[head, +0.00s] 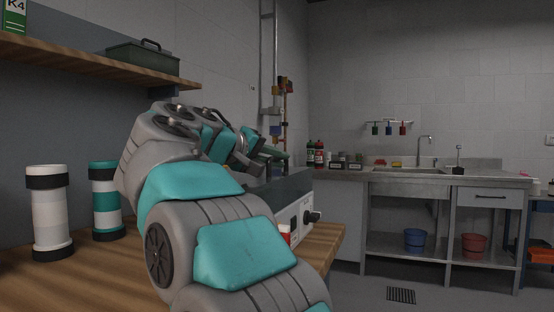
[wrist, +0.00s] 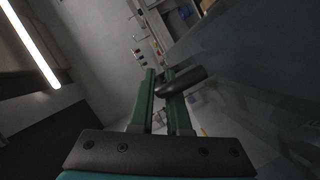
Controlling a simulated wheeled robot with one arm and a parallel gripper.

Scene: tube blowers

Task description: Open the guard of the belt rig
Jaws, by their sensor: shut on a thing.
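The belt rig (head: 292,192) is a grey box on the wooden bench with a white front panel and a dark knob; my arm hides much of it in the head view. A smooth see-through panel, apparently the guard (wrist: 255,75), fills the right of the wrist view. A dark rounded bar, apparently its handle (wrist: 188,80), passes between the green fingers of my gripper (wrist: 160,76). My gripper is shut on this handle. In the head view, the gripper is small, above the rig and partly behind my arm. How far the guard is raised cannot be told.
A white tube with black ends (head: 49,213) and a teal-and-white tube (head: 105,201) stand on the bench at left. A shelf (head: 100,66) with a green box (head: 142,57) hangs above. A steel sink counter (head: 440,178) is at the back right.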

